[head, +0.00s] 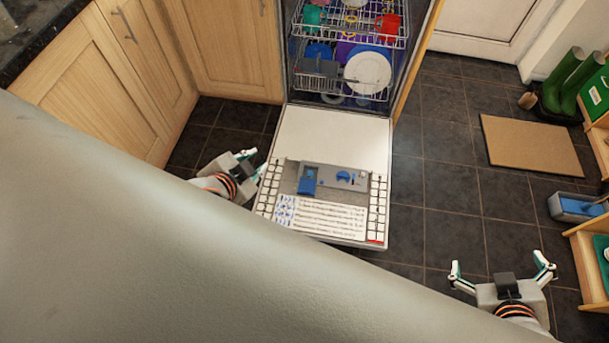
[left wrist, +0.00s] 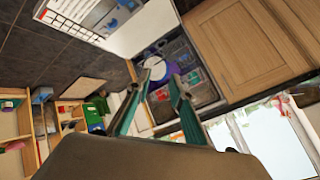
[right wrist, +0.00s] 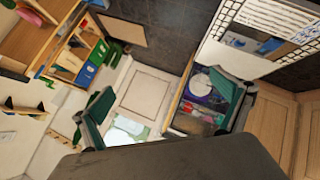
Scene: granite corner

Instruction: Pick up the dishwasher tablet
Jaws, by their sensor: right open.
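The dishwasher door (head: 335,135) lies folded down, with a grey dispenser panel (head: 345,181) on its inner face. A blue square part (head: 307,186) sits at the panel's left end. I cannot tell whether it is the dishwasher tablet or part of the dispenser; no tablet stands out clearly elsewhere. My left gripper (head: 257,161) is just left of the door, partly open, with nothing visible between its fingers. My right gripper (head: 502,263) is wide open and empty over the floor, right of the door.
The dishwasher racks (head: 350,35) hold a white plate (head: 368,70) and coloured dishes. Wooden cupboards (head: 110,75) stand left. A brown mat (head: 530,145), green boots (head: 572,80), a blue tray (head: 577,207) and wooden shelving (head: 590,250) lie right. The tiled floor between is clear.

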